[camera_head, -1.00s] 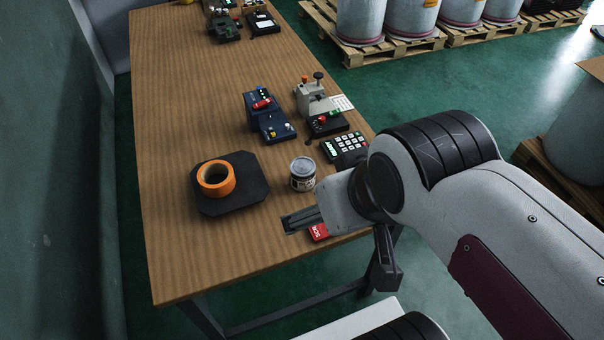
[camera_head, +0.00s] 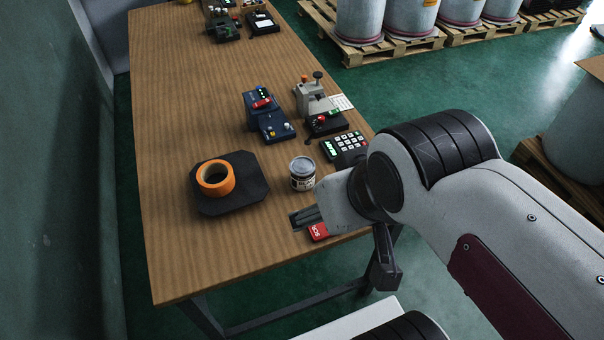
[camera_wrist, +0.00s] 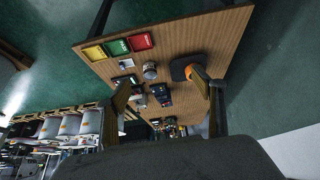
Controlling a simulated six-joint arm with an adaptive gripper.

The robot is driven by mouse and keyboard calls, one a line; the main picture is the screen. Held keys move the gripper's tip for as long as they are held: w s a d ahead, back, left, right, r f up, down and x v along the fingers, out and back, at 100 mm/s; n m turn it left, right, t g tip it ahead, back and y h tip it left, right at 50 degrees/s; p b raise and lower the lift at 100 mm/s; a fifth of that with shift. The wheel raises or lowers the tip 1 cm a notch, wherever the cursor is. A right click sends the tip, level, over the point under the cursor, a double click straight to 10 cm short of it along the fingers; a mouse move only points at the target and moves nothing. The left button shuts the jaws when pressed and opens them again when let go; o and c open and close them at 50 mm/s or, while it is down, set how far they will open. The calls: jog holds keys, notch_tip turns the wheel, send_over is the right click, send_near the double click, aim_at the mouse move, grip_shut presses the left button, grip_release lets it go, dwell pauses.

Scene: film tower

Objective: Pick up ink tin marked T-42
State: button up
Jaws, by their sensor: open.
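A small tin (camera_head: 302,173) with a grey lid and a pale, dark-marked label stands upright on the wooden table. Its marking is too small to read. In the wrist view the tin (camera_wrist: 149,71) is seen between the lines of my two fingers, some way off.
An orange tape roll (camera_head: 215,179) lies on a dark mat (camera_head: 248,183) left of the tin. A keypad device (camera_head: 345,148), a blue device (camera_head: 270,122) and a grey device (camera_head: 312,98) stand behind. Red (camera_wrist: 140,42), green (camera_wrist: 117,47) and yellow (camera_wrist: 94,53) cards lie near an edge.

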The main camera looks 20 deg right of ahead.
jog(key=w+d+f+n+t+h, duration=0.1)
jog(key=w+d+f, duration=0.3)
jog(key=w+d, duration=0.55)
jog(key=w+d+f+n+t+h, duration=0.2)
jog(key=w+d+f, duration=0.3)
jog(key=w, duration=0.8)
jog(key=n+t+y, duration=0.3)
jog(key=y, duration=0.5)
send_near(312, 173)
jog(key=w, duration=0.1)
jog(key=w+f, duration=0.1)
jog(key=w, duration=0.1)
jog(key=w+f, duration=0.1)
jog(key=w, duration=0.1)
jog(key=shift+a+f, duration=0.1)
jog(key=shift+a, duration=0.1)
jog(key=shift+s+a+f+y, duration=0.2)
jog(key=shift+s+a+y, duration=0.25)
jog(key=shift+y, duration=0.25)
jog(key=shift+w, duration=0.1)
jog(key=shift+x, duration=1.3)
